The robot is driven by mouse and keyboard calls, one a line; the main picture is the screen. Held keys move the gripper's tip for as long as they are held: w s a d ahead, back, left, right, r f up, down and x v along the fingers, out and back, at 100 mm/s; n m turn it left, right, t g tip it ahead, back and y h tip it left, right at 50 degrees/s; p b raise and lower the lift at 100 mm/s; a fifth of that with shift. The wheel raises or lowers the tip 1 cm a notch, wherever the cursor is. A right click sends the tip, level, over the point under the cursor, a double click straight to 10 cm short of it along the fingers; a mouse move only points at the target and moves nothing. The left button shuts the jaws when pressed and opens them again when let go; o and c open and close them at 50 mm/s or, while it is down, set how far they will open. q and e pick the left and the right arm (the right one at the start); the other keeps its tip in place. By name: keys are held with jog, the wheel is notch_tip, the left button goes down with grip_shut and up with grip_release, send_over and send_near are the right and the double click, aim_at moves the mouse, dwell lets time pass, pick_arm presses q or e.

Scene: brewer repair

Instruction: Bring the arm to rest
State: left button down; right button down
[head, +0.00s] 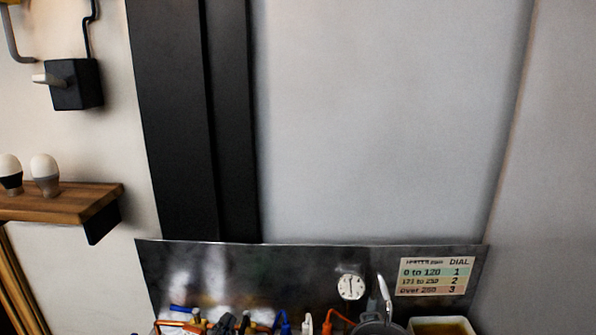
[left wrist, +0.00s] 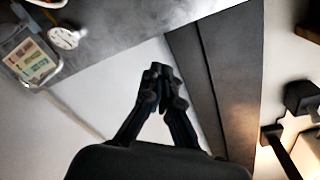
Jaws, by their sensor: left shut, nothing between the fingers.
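My left gripper (left wrist: 162,78) shows in the left wrist view, with its dark fingers closed together and nothing between them. Behind it are the pale wall and a dark vertical column. No gripper can be made out in the head view. My right gripper is in neither view. The round white dial (head: 351,287) is on a dark metal panel (head: 250,275) at the bottom of the head view. The dial also shows at the upper left of the left wrist view (left wrist: 64,38), well apart from the gripper.
A dial chart (head: 437,276) is on the panel's right part. Several coloured tools and a tray (head: 442,326) sit along the bottom edge. At left, a wooden shelf (head: 60,201) holds two bulbs (head: 44,174), below a black switch box (head: 75,84). The wall above the panel is clear.

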pick_arm(q)
jog(key=s+a+f+n+g+y, duration=0.25)
jog(key=s+f+g, duration=0.2)
jog(key=f, duration=0.25)
jog(key=s+a+f+n+g+y, duration=0.1)
jog(key=s+a+f+n+g, duration=0.25)
jog(key=s+f, duration=0.35)
jog(key=s+a+f+n+g+h, duration=0.1)
jog(key=s+f+g, duration=0.25)
jog(key=s, duration=0.35)
jog(key=s+f+n+g+h, duration=0.1)
jog(key=s+f+g, duration=0.25)
jog(key=s, duration=0.25)
notch_tip(320, 180, down, 28)
jog(key=s+r+b, duration=0.1)
jog(key=s+b, duration=0.1)
jog(key=s+a+f+g+b, duration=0.2)
jog(key=s+a+f, duration=0.1)
jog(key=s+f, duration=1.4)
notch_tip(320, 180, down, 3)
jog(key=shift+f+m+y, duration=0.1)
jog(key=shift+m+y, duration=0.25)
jog(key=shift+m, duration=0.05)
